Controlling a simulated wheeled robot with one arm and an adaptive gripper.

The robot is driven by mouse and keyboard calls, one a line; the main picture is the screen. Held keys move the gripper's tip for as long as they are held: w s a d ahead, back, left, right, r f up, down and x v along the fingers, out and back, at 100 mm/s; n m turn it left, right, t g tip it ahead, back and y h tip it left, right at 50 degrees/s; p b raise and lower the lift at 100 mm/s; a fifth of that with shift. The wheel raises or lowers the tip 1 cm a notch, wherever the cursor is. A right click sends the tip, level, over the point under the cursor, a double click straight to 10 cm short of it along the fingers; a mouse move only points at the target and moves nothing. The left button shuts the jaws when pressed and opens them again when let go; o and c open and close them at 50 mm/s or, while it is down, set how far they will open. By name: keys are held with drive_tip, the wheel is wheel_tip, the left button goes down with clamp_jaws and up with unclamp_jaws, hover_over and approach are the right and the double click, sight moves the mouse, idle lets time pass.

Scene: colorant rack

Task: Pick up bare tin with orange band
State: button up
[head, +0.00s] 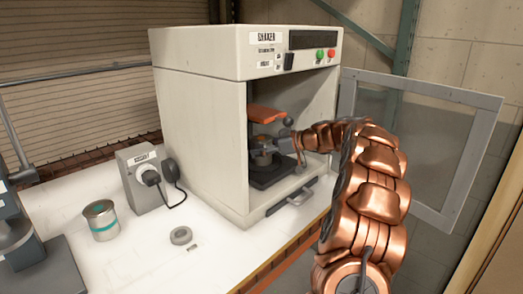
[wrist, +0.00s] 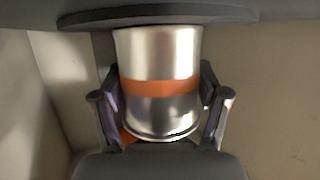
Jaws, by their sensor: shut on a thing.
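The bare metal tin with an orange band (wrist: 160,104) fills the middle of the wrist view. My gripper (wrist: 160,100) is shut on it, with one finger on each side at about band height. A dark round plate sits against the end of the tin at the top of the wrist view; I cannot tell whether they touch. In the head view the tin (head: 262,158) is small, inside the open shaker cabinet (head: 200,130), above a dark base and under an orange clamp part (head: 266,113). My gripper (head: 283,145) reaches in from the right.
The shaker's door (head: 420,145) stands open on the right, beside my arm. A tin with a teal band (head: 101,222) stands on the white bench (head: 150,260). A grey socket box (head: 141,180) with a plug and a small grey ring (head: 181,236) are near the shaker.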

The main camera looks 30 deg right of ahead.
drive_tip(key=shift+r, duration=0.1)
drive_tip(key=shift+r, duration=0.55)
drive_tip(key=shift+s+d+b, duration=0.1)
drive_tip(key=shift+s+b, duration=0.1)
drive_tip(key=shift+b, duration=0.1)
drive_tip(key=s+d+b, duration=0.1)
drive_tip(key=s+d, duration=0.1)
drive_tip(key=s, duration=0.6)
drive_tip(key=s+d+b, duration=0.1)
drive_tip(key=s+b, duration=0.1)
drive_tip(key=s, duration=0.7)
drive_tip(key=shift+d, duration=0.4)
drive_tip(key=shift+s, duration=0.1)
